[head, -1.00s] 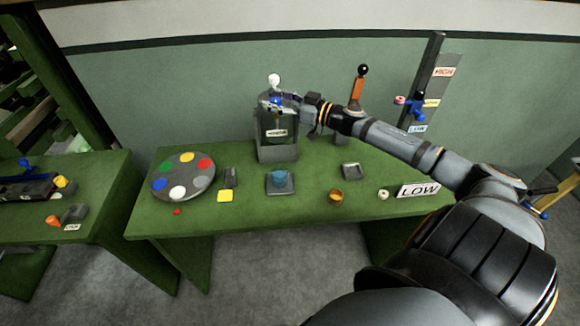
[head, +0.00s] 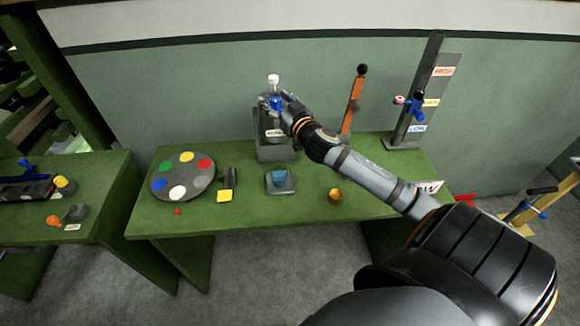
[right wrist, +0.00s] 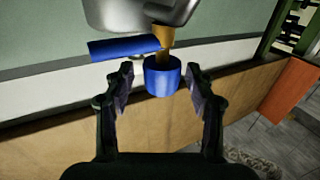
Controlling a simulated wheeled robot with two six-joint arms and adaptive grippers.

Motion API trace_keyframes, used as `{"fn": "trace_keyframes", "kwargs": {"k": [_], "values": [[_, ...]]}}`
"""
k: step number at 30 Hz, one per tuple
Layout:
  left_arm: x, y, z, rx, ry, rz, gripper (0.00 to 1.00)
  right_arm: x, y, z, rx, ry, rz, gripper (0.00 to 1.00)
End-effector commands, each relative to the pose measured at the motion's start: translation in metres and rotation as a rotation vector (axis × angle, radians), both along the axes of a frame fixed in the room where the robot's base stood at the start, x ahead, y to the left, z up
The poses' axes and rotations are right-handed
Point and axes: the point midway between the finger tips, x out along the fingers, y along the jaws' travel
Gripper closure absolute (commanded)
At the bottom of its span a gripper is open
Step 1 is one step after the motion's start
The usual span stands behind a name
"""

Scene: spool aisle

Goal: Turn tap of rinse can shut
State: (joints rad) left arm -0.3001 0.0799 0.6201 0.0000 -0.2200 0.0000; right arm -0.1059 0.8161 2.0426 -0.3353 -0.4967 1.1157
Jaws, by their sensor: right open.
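The rinse can (head: 274,88) stands at the back of the green table in the head view, with a white cap and a grey stand below it. Its blue tap shows at the can's front (head: 276,103). In the right wrist view, a tan stem (right wrist: 163,37) comes off the silver can (right wrist: 140,12), with a blue bar (right wrist: 122,48) pointing left and a blue cylinder (right wrist: 162,76) below. My right gripper (right wrist: 160,82) is open, its fingers on either side of the blue cylinder with gaps visible. My arm hides part of the stand and its label. My left gripper is out of view.
An orange lever with a black knob (head: 354,100) and a slider post (head: 412,105) stand to the right.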

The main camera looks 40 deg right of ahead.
Motion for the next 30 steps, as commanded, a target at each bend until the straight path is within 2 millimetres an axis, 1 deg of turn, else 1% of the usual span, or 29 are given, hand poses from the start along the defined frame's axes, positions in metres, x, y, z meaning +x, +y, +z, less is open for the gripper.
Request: {"fn": "trace_keyframes", "kwargs": {"k": [1,2,13,15,26,27,30], "values": [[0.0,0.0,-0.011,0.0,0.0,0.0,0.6,0.0,0.002,-0.004,0.016,-0.003,-0.047,0.44],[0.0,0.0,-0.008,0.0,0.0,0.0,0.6,0.0,0.002,-0.002,0.015,-0.004,-0.072,0.44],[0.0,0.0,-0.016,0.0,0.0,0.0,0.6,0.0,0.003,-0.001,0.017,0.008,-0.359,0.44],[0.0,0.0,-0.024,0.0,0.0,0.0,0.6,-0.018,0.01,-0.004,0.005,0.008,-0.356,0.44],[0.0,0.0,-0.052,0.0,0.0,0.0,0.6,-0.094,0.047,-0.005,0.015,0.009,-0.357,0.44],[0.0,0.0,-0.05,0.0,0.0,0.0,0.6,-0.097,0.048,-0.008,0.008,0.031,-0.356,0.44],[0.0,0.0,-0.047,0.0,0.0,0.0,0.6,-0.097,0.049,-0.031,0.0,0.112,-0.347,0.44]]}}
